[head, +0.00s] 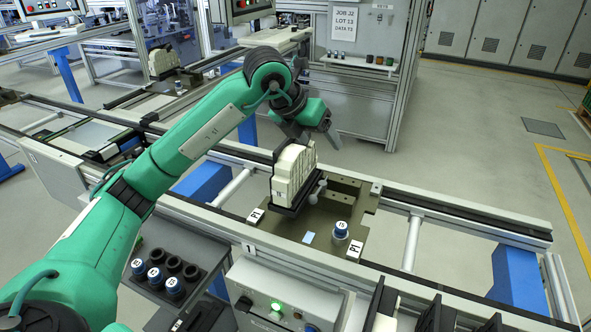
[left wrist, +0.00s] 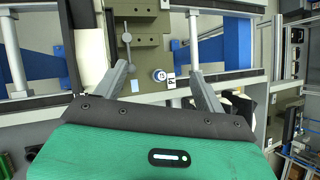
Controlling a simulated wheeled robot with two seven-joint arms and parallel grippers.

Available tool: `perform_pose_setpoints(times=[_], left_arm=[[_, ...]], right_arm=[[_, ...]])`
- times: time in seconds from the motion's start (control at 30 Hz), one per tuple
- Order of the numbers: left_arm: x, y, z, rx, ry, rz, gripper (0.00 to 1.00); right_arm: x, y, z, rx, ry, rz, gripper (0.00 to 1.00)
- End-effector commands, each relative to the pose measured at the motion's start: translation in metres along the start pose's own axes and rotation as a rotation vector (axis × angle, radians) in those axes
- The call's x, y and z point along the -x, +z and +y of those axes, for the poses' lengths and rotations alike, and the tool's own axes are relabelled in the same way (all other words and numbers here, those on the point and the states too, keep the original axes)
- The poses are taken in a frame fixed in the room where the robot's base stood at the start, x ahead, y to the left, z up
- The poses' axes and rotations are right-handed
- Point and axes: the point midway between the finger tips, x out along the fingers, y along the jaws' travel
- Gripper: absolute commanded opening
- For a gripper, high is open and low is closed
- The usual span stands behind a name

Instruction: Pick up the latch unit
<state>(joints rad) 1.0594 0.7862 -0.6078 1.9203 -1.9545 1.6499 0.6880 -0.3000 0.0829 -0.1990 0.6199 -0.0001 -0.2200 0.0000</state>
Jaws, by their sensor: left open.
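A cream, ribbed block, which looks like the latch unit (head: 293,172), stands upright in a black holder on the olive pallet plate (head: 345,247). In the left wrist view a pale block (left wrist: 91,38), probably the same unit, shows at the left, outside the left finger. My left gripper (head: 312,138) is open and empty, behind and above the unit's upper right side. In the left wrist view its two fingers (left wrist: 163,88) are spread, with the pallet plate and a blue-capped peg (left wrist: 159,76) showing between them. My right gripper is not in view.
A grey ball-ended lever (head: 320,187) sits right beside the unit. Conveyor rails (head: 455,225) run along both sides. A black rack (head: 165,268) with capped pegs is at the lower left.

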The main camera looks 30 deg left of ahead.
Motion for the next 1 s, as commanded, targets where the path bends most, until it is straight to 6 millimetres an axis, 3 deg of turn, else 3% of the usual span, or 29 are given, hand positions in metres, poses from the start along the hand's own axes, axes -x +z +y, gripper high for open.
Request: perform_pose_setpoints(times=[0.1, 0.3, 0.7, 1.0], left_arm=[[0.028, 0.011, 0.038, 0.049, 0.181, 0.002, 0.72], [0.048, 0.015, 0.067, 0.102, 0.318, 0.009, 0.72], [-0.015, 0.013, 0.09, 0.106, 0.325, 0.014, 0.72], [-0.037, 0.012, 0.098, 0.105, 0.324, 0.013, 0.72]], right_arm=[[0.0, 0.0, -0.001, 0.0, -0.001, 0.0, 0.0], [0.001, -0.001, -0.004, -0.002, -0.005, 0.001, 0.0], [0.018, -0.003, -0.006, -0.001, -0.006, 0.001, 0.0], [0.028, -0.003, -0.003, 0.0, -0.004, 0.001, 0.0]])
